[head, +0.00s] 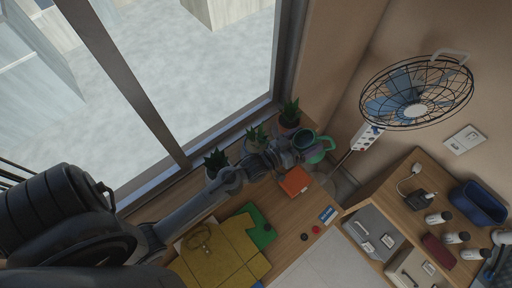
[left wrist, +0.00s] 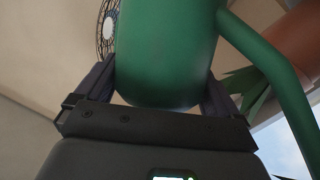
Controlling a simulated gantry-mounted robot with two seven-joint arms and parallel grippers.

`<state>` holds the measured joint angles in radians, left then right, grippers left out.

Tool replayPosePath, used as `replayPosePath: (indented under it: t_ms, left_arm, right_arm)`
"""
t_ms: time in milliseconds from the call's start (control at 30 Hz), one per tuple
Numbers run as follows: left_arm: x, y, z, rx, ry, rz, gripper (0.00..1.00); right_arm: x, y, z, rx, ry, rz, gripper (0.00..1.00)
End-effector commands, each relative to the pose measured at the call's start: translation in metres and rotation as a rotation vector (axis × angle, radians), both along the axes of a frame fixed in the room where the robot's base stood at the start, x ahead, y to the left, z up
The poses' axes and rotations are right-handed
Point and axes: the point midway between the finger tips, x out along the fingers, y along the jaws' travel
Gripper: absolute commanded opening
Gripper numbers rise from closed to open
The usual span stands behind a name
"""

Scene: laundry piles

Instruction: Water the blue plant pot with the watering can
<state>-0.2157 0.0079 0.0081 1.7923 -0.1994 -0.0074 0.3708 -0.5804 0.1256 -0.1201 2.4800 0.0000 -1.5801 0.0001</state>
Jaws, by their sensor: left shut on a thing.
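My left gripper (head: 290,154) reaches across to the windowsill end of the desk and is shut on the green watering can (head: 322,150). In the left wrist view the can's green body (left wrist: 165,50) fills the space between the two fingers, with its curved green handle or spout at right. Three potted plants stand along the window: one in a brown pot (head: 289,118) just beyond the can, a middle plant (head: 256,134) and a nearer plant (head: 215,162). My arm partly hides the nearer two pots, and I cannot make out a blue one. My right gripper is not in view.
An orange book (head: 294,182) lies below the can. Yellow folded cloth (head: 225,250) and a green item (head: 258,226) lie nearer. A caged fan (head: 415,95) stands at right. A wooden shelf unit (head: 410,185) holds bottles and a blue bin (head: 478,203).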

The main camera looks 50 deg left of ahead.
Motion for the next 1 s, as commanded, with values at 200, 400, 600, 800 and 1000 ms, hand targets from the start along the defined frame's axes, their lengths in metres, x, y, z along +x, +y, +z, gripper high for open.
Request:
replayPosePath:
  t_ms: [200, 400, 600, 800, 1000]
  left_arm:
    - [0.0, 0.0, 0.003, -0.007, -0.007, 0.0, 0.49]
    - [-0.001, 0.001, 0.008, -0.036, -0.031, 0.0, 0.49]
    - [-0.001, 0.002, 0.012, -0.056, -0.047, -0.001, 0.49]
    - [-0.001, 0.002, 0.012, -0.056, -0.047, 0.0, 0.49]
    - [-0.001, 0.002, 0.012, -0.055, -0.047, 0.0, 0.49]
  right_arm:
    - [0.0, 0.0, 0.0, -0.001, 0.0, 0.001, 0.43]
    - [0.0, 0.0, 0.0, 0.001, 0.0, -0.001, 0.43]
    - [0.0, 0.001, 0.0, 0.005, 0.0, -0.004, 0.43]
    - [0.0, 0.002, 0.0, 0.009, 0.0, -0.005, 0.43]
    - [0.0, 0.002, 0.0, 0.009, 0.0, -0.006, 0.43]
